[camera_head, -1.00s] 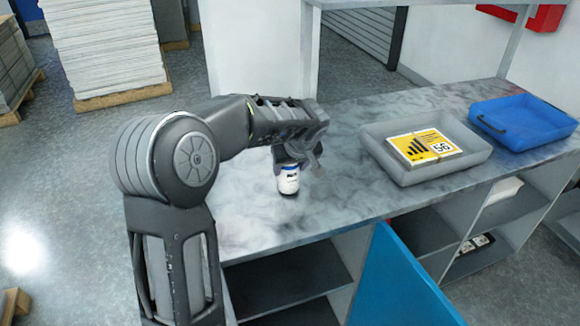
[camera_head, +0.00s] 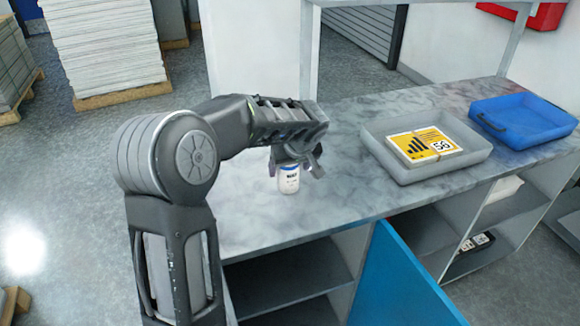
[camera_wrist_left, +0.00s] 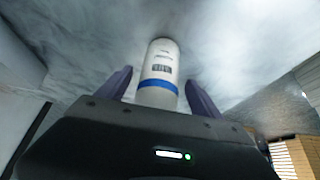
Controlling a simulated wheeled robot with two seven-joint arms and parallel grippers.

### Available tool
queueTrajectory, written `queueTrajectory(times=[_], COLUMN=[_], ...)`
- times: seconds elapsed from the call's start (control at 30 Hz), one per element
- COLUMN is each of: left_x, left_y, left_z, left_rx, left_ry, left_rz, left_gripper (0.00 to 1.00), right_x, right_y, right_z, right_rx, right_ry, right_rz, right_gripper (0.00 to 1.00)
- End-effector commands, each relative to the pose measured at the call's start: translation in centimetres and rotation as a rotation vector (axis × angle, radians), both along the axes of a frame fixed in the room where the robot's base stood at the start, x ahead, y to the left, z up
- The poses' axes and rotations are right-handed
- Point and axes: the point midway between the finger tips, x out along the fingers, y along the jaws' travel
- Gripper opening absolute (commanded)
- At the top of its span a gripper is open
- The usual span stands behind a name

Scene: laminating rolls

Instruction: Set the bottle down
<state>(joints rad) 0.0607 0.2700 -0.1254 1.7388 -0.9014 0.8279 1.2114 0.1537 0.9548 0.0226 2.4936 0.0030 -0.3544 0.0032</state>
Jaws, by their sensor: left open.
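The white bottle (camera_head: 289,181) with a blue band stands upright on the grey marbled counter (camera_head: 250,215), towards its left end. My left gripper (camera_head: 297,162) is just above and around the bottle's top, with its jaws open. In the left wrist view the bottle (camera_wrist_left: 160,75) lies between the two spread fingers (camera_wrist_left: 158,92), with a gap on each side. The bottle's top end is partly hidden by the gripper body. My right gripper does not show.
A grey tray (camera_head: 412,177) holding yellow printed cards (camera_head: 424,146) stands right of the bottle. A blue tray (camera_head: 540,135) is at the far right. Bare counter lies around the bottle. Open shelves (camera_head: 290,280) and a blue panel (camera_head: 400,285) are below the front edge.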

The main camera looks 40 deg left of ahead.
Motion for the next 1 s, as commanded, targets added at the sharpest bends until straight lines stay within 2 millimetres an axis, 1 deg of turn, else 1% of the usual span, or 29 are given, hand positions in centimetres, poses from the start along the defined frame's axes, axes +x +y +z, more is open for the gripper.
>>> queueTrajectory(times=[0.13,0.27,0.37,0.6,0.73,0.83,1.0], left_x=[0.0,-0.4,-1.0,-2.5,-3.2,-3.5,-3.7], left_y=[0.0,-0.7,-1.4,-3.4,-4.3,-4.6,-4.7], left_z=[0.5,1.7,3.2,7.7,9.5,10.3,10.7], left_rx=[0.0,-0.001,0.001,0.0,0.0,0.0,0.0], left_ry=[0.0,-0.004,-0.006,-0.005,-0.003,-0.002,0.001], left_rz=[0.0,0.0,-0.002,-0.001,-0.001,-0.001,0.0], left_gripper=[0.76,0.76,0.76,0.76,0.76,0.76,0.76], right_x=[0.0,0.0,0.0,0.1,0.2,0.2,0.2], right_y=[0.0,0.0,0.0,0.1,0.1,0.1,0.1], right_z=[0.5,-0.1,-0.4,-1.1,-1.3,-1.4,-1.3], right_rx=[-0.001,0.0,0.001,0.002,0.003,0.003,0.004], right_ry=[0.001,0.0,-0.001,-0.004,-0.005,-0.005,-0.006], right_rz=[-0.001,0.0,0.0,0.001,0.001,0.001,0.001], right_gripper=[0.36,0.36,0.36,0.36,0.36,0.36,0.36])
